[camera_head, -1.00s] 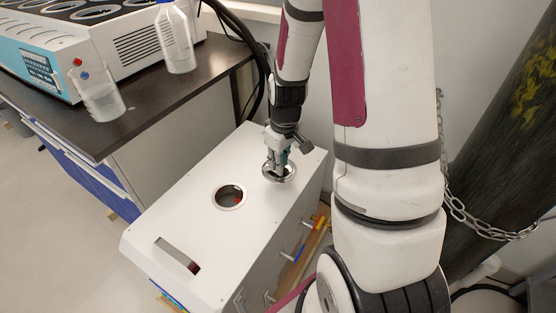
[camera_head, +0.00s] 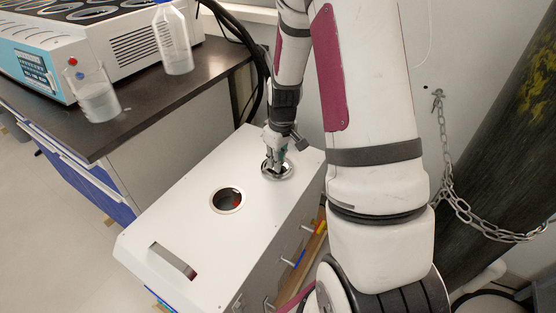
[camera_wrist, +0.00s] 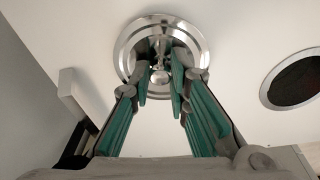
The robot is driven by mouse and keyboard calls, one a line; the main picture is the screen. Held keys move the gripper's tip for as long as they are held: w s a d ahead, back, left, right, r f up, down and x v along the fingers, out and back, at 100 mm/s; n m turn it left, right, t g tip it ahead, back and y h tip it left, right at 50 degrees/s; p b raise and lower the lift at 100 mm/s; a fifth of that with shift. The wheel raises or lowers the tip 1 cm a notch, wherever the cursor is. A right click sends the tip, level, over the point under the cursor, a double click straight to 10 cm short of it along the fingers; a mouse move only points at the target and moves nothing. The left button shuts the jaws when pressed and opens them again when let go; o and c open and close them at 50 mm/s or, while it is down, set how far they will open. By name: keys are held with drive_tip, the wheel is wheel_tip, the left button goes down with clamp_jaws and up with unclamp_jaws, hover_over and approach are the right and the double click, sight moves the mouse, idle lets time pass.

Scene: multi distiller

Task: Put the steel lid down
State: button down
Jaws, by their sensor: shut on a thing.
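The round steel lid (camera_head: 277,171) is at the top of the white box (camera_head: 185,222), at its far end. In the wrist view the lid (camera_wrist: 132,37) shows as a shiny ring with a small knob (camera_wrist: 160,74) at its middle. My gripper (camera_wrist: 161,82) has its green-padded fingers on both sides of the knob and is shut on it. The lid looks to lie on or just above the box top; I cannot tell whether it touches. A round open hole (camera_head: 227,201) with a metal rim is beside the lid, and also shows in the wrist view (camera_wrist: 293,80).
The box top has a rectangular slot (camera_head: 173,261) at its near end. A dark bench (camera_head: 140,105) at the left holds a beaker (camera_head: 97,100), a bottle (camera_head: 173,42) and a heating unit (camera_head: 60,60). A chain (camera_head: 470,215) and dark cylinder stand at right.

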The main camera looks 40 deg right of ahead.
drive_tip(key=shift+f, duration=0.15)
drive_tip(key=c, duration=1.5)
unclamp_jaws()
drive_tip(key=shift+c, duration=0.2)
